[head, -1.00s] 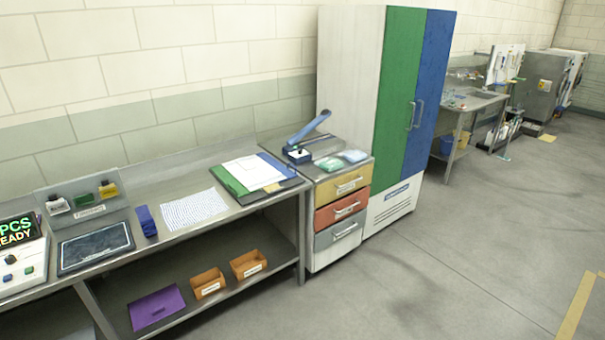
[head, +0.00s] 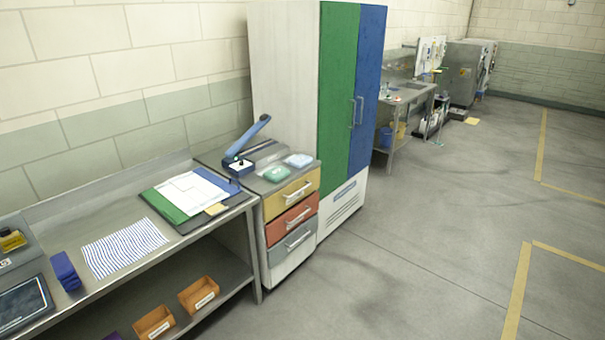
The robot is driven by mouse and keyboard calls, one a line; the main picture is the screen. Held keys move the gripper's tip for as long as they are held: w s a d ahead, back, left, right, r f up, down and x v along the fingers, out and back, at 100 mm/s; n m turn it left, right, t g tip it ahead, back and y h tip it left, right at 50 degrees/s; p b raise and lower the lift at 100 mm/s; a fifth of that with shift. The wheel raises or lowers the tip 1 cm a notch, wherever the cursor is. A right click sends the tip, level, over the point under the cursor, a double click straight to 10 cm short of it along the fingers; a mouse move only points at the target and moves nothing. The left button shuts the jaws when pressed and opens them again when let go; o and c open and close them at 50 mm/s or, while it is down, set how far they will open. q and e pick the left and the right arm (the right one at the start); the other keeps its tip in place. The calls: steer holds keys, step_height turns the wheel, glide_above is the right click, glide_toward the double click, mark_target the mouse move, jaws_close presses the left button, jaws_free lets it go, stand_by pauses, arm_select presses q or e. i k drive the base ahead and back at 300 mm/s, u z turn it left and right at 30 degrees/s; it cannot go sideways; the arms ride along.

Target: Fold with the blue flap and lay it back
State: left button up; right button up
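A folding board lies open on the metal bench, with a green flap (head: 164,208) on its left, a white middle panel with a sheet on it (head: 190,188), and a blue flap (head: 216,181) along its far right side. A small tan piece (head: 216,209) lies at its front right edge. A striped cloth or sheet (head: 124,246) lies flat on the bench left of the board. Neither of my grippers shows in the head view.
A drawer cabinet (head: 291,215) with a blue-handled press (head: 240,160) and two packets stands right of the bench. A tall green and blue cabinet (head: 338,90) is behind it. Orange bins (head: 198,295) sit on the lower shelf. Open floor (head: 420,240) lies to the right.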

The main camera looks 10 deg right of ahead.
mark_target(233, 190)
steer(key=z, duration=0.45)
steer(key=i, duration=1.45)
steer(key=u, duration=0.3)
